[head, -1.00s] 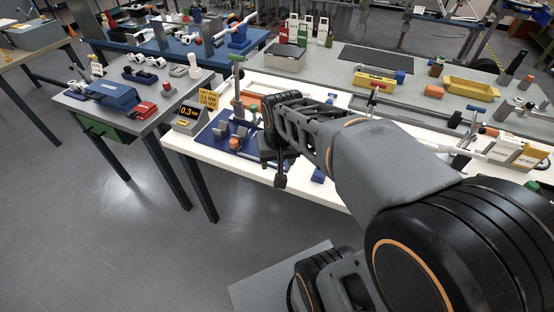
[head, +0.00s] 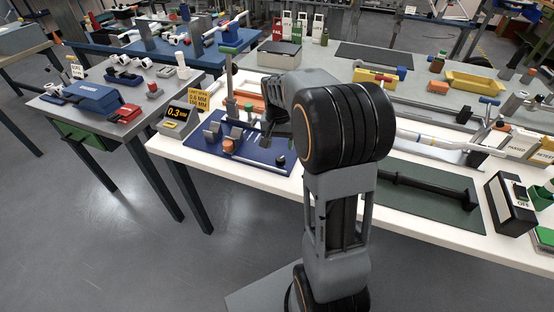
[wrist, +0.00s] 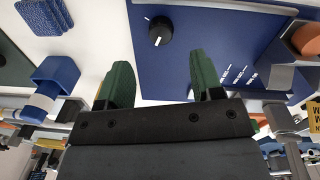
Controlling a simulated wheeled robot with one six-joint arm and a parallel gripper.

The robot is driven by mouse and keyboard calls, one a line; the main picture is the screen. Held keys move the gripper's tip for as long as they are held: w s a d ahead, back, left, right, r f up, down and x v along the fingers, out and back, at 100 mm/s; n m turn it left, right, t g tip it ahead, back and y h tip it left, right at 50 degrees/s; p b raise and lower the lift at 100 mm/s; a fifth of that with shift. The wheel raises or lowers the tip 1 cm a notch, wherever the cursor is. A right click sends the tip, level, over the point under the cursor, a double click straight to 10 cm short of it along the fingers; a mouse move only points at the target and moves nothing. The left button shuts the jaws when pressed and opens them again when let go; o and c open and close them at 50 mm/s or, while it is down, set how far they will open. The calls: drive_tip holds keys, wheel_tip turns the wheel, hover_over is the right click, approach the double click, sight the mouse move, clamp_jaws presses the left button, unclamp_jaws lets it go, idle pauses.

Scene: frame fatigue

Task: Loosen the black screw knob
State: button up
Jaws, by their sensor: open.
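The black screw knob (wrist: 160,31), round with a white pointer line, sits on the blue plate (wrist: 205,30) in the wrist view. In the head view the knob (head: 281,160) is a small dark shape at the right end of the blue plate (head: 262,156). My gripper (wrist: 162,78) is open and empty; its two green-padded fingers are spread, with the knob beyond their tips and apart from them. In the head view my gripper (head: 268,128) is over the blue plate, partly hidden by my arm.
An orange knob (head: 229,146) and grey blocks (head: 213,129) stand on the plate's left part. A vertical post (head: 229,85) rises behind it. A display reading 0.3 (head: 175,116) is at the left. A green mat (head: 425,195) with a black bar lies at the right.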

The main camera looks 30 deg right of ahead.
sight(280, 159)
wheel_tip(280, 159, down, 7)
drive_tip(key=shift+s+d, duration=0.1)
idle(0.3)
